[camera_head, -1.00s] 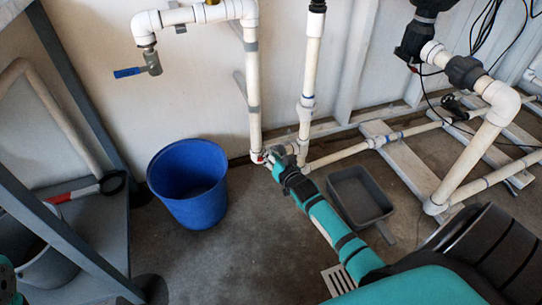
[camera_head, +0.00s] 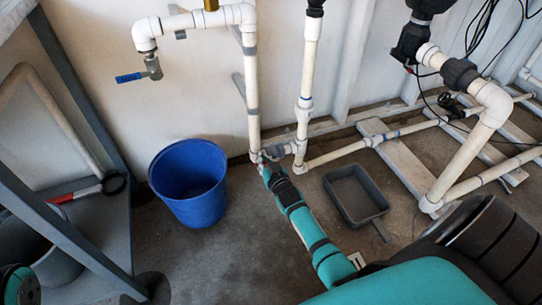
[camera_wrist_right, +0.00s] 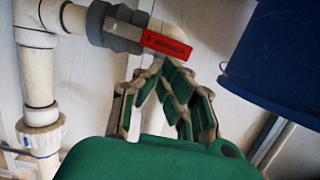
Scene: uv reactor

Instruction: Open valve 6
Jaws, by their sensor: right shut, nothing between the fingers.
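A valve with a red lever handle (camera_wrist_right: 148,38) and a grey body (camera_wrist_right: 98,22) sits on white pipe in the right wrist view. I cannot read a valve number on it. In the head view the grey valve body (camera_head: 276,150) is low on the pipework, right of the blue bucket, with its handle mostly hidden by my gripper. My right gripper (camera_head: 262,161) is at this valve; in the wrist view its fingers (camera_wrist_right: 168,80) are shut and empty, just below the red handle. I cannot tell whether they touch it. My left gripper is not in view.
A blue bucket (camera_head: 190,182) stands left of my right gripper. A grey tray (camera_head: 356,194) lies to its right on the floor. A blue-handled valve (camera_head: 140,74) hangs at the upper left. White pipes (camera_head: 253,100) run up the wall. A grey frame (camera_head: 75,235) stands at the left.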

